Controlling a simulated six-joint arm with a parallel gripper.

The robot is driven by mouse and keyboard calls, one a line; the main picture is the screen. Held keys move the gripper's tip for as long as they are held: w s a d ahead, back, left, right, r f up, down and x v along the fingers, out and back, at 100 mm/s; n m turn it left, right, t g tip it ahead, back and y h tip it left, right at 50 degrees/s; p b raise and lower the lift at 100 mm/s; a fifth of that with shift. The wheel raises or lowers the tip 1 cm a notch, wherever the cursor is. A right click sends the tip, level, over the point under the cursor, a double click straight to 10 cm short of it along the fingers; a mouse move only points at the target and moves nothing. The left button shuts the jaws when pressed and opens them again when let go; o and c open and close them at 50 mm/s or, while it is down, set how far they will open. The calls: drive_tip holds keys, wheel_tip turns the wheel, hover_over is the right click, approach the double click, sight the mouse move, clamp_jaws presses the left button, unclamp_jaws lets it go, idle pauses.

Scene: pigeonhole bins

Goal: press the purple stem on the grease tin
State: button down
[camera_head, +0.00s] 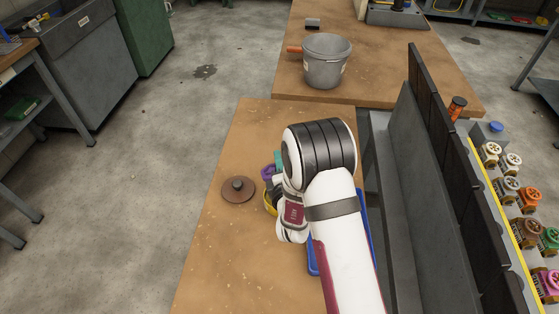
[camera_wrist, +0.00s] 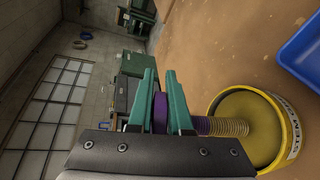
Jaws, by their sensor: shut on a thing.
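The yellow grease tin (camera_wrist: 290,122) shows in the wrist view with a coiled spring (camera_wrist: 230,127) standing up from its top. The purple stem (camera_wrist: 202,125) rises from that spring and ends in a wider purple head (camera_wrist: 160,112). My gripper (camera_wrist: 161,90) has teal fingers, one on each side of the purple head, and is shut on the stem. In the head view, the tin (camera_head: 269,204) and the purple stem (camera_head: 267,173) show only in part to the left of my wrist, which hides the rest.
A brown disc with a dark knob (camera_head: 238,197) lies left of the tin. A blue tray (camera_head: 313,262) is partly behind my arm. A grey bucket (camera_head: 327,68) stands on the far bench. A tall dark panel (camera_head: 440,170) bounds the right side.

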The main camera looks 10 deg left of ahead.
idle(0.3)
wheel_tip(320, 180, up, 7)
idle(0.5)
idle(0.5)
